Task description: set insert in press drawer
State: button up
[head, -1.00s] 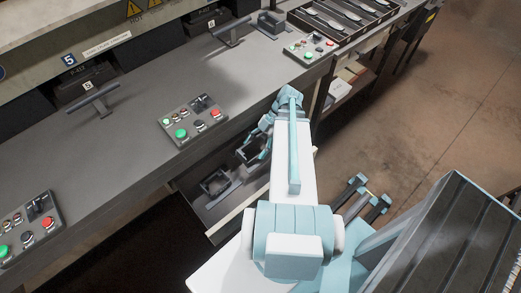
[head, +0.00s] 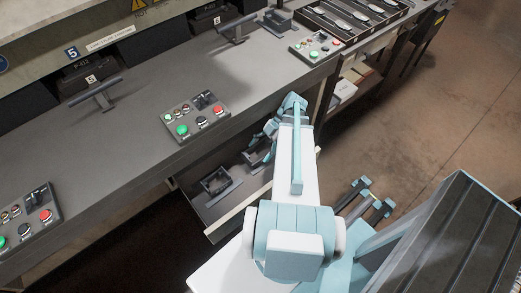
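The open press drawer (head: 239,208) is pulled out below the bench front and shows a pale front edge. A dark grey holder (head: 216,182) with raised walls sits in it. A second dark fixture (head: 254,158) lies behind it, partly covered by my arm. My arm reaches over the drawer from the right, and its wrist bends down beside the bench edge. My gripper's fingertips are hidden behind the arm and bench edge, so I cannot tell whether it is open or shut. No insert can be made out for certain.
Control panels with coloured buttons (head: 196,116) line the bench (head: 140,140). A press handle (head: 95,95) stands behind. A tray of metal parts (head: 352,22) is at the back right. Shelves (head: 352,85) are below the bench. The brown floor at right is clear.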

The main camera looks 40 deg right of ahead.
jog(key=shift+o, duration=1.2)
jog(key=shift+r, duration=0.15)
jog(key=shift+d+r, duration=0.35)
jog(key=shift+d, duration=0.15)
jog(key=shift+b+v, duration=0.75)
jog(key=shift+v, duration=2.4)
jog(key=shift+a, duration=0.2)
